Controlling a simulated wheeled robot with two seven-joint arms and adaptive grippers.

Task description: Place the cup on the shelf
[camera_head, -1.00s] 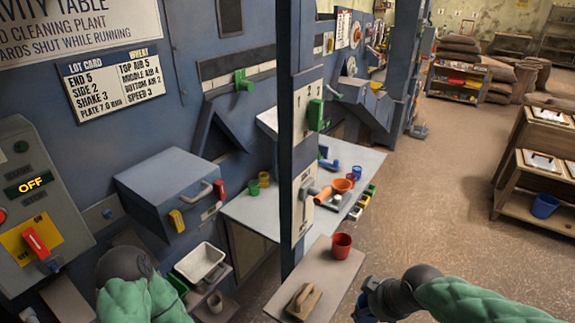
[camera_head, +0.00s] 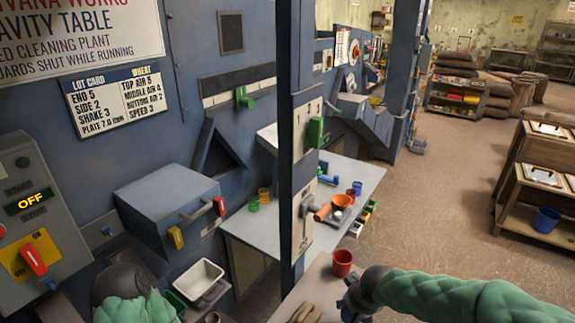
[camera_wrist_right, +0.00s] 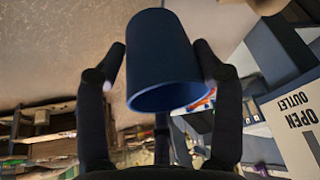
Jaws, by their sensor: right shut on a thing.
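My right gripper (camera_wrist_right: 163,75) is shut on a dark blue cup (camera_wrist_right: 163,50), with one finger on each side. In the right wrist view the cup's open rim faces the bottom of the picture. In the head view my right gripper (camera_head: 352,300) is beside the front edge of a small tan shelf (camera_head: 312,283); the cup is hard to make out there. A red cup (camera_head: 342,262) stands upright on this shelf. My left arm comes in at the lower left, but its gripper is not visible.
A wooden-handled tool (camera_head: 305,312) lies on the shelf's near part. A blue post (camera_head: 291,170) rises behind the shelf. Open floor (camera_head: 440,215) lies to the right.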

